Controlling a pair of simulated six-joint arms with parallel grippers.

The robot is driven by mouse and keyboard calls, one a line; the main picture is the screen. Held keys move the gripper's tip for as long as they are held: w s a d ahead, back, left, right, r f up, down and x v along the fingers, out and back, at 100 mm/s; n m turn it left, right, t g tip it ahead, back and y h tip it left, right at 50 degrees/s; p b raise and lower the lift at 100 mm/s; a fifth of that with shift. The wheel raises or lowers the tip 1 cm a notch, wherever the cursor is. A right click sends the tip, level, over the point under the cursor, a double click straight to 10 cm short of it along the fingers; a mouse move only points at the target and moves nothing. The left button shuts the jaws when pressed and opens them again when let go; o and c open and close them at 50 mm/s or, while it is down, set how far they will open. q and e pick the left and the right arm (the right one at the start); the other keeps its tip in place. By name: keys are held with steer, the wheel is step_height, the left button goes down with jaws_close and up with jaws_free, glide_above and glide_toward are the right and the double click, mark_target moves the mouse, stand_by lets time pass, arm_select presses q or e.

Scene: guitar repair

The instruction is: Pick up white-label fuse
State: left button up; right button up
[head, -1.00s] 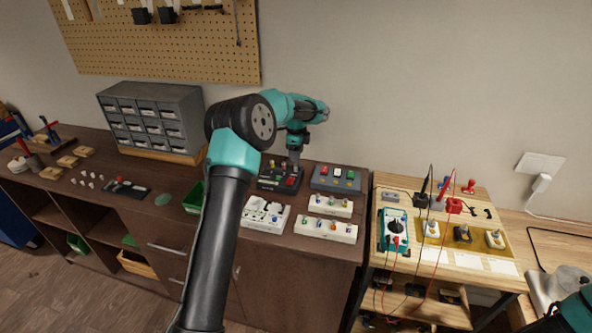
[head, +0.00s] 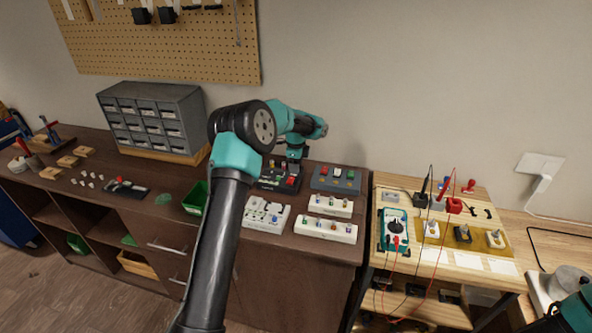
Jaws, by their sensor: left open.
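My left gripper (head: 293,168) points down over the back right part of a black tray (head: 265,187) on the brown workbench. The jaws are open, but the fingertips are small and dark. The black tray holds small coloured pieces, including a red one (head: 291,181) just below the gripper. A grey tray (head: 321,185) to its right also holds small coloured pieces, with a white one (head: 338,172) in the middle. I cannot tell for certain which piece is the white-label fuse; labels are too small to read. My right gripper is out of view.
White blocks with small parts (head: 325,229) stand in front of the trays, beside a white holder (head: 253,217). A green bin (head: 195,197) is left of them, partly behind my left arm. A grey drawer cabinet (head: 160,90) stands at the back. A lower wooden table (head: 455,265) with meter and cables is right.

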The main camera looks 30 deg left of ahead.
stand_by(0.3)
arm_select(q)
jaws_close()
stand_by(0.3)
steer(key=shift+r, duration=1.8)
steer(key=s+d+r, duration=0.1)
steer(key=s+d, duration=0.7)
steer(key=s, duration=0.5)
steer(key=shift+s+d+r, duration=0.2)
steer(key=shift+s, duration=0.15)
steer(key=shift+r, duration=0.1)
steer(key=shift+r, duration=1.9)
